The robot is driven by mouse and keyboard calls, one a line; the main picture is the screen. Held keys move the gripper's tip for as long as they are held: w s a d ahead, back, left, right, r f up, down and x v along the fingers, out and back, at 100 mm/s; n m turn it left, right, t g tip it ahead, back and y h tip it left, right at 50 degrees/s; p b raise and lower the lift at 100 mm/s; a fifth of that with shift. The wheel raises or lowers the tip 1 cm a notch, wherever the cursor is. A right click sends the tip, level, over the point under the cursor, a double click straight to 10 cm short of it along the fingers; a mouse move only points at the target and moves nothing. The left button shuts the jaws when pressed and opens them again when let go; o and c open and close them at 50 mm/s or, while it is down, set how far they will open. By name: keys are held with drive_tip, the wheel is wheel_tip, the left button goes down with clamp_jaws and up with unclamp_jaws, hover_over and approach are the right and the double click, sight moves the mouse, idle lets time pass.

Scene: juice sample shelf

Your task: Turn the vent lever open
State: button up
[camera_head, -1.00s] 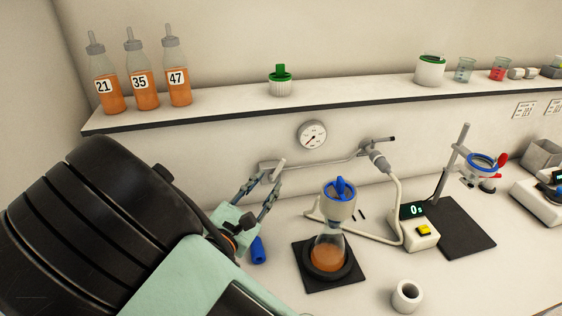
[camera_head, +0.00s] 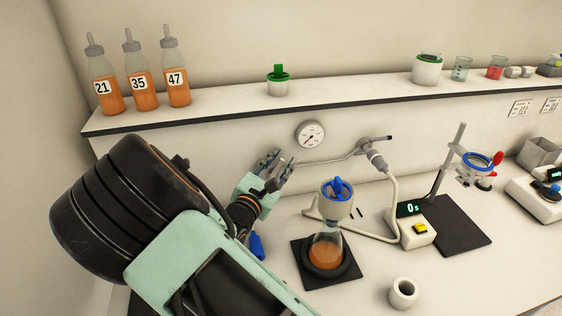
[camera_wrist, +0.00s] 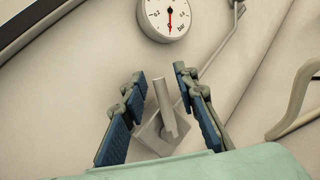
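The vent lever (camera_wrist: 167,108) is a pale grey bar standing out from a square grey base (camera_wrist: 152,135) at the wall. In the wrist view it lies between the two blue-padded fingers of my gripper (camera_wrist: 160,74), with a gap on each side. My gripper (camera_head: 277,164) is open, with its fingers on either side of the lever. In the head view the fingers hide most of the lever, at the left end of a thin wall pipe (camera_head: 325,161). A round pressure gauge (camera_head: 310,134) hangs above; it also shows in the wrist view (camera_wrist: 167,14).
A filter funnel (camera_head: 337,203) with a blue clip stands on a flask (camera_head: 326,253) of orange liquid, right of my arm. A blue object (camera_head: 257,245) lies close below my gripper. A hose (camera_head: 396,195) loops down to the bench. A shelf (camera_head: 225,107) with bottles runs above.

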drive_tip(key=shift+c, duration=0.4)
clamp_jaws()
drive_tip(key=shift+a+n+t, duration=0.25)
drive_tip(key=shift+n+t, duration=0.05)
drive_tip(key=shift+n, duration=0.1)
drive_tip(key=shift+s+a+r+n+t+b, duration=0.1)
drive_tip(key=shift+a+r+n+t+b, duration=0.1)
drive_tip(key=shift+a+n+t, duration=0.15)
drive_tip(key=shift+s+a+r+n+t+b, duration=0.15)
drive_tip(key=shift+n+t, duration=0.1)
drive_tip(key=shift+n, duration=0.2)
drive_tip(key=shift+f, duration=0.1)
drive_tip(key=shift+o, duration=0.4)
unclamp_jaws()
